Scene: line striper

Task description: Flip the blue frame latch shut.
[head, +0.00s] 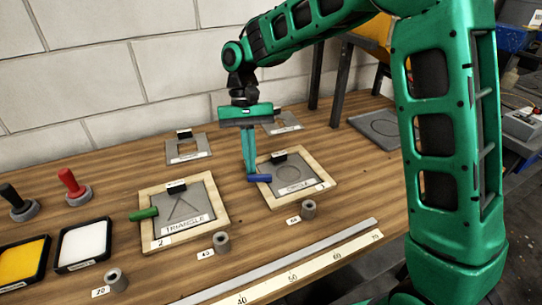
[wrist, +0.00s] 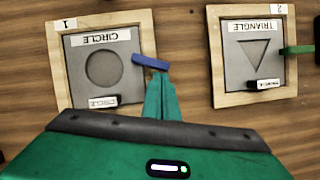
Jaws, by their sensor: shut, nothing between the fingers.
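The blue frame latch (head: 260,178) sits at the left edge of the circle frame (head: 322,188) and sticks out to the left, past the wooden rim. In the wrist view the blue latch (wrist: 150,62) lies slightly tilted, with one end at the rim of the circle frame (wrist: 147,95). My gripper (head: 249,172) is shut and empty, pointing down, with its fingertips right beside the latch. In the wrist view my fingertips (wrist: 158,75) are just below the latch; I cannot tell whether they touch it.
The triangle frame (head: 154,237) with its green latch (head: 143,214) lies to the left. Grey weights (head: 308,210) and a ruler (head: 300,270) lie in front. Loose stencil plates (head: 188,149) lie behind. Red (head: 73,185) and black knobs and paint trays stand at far left.

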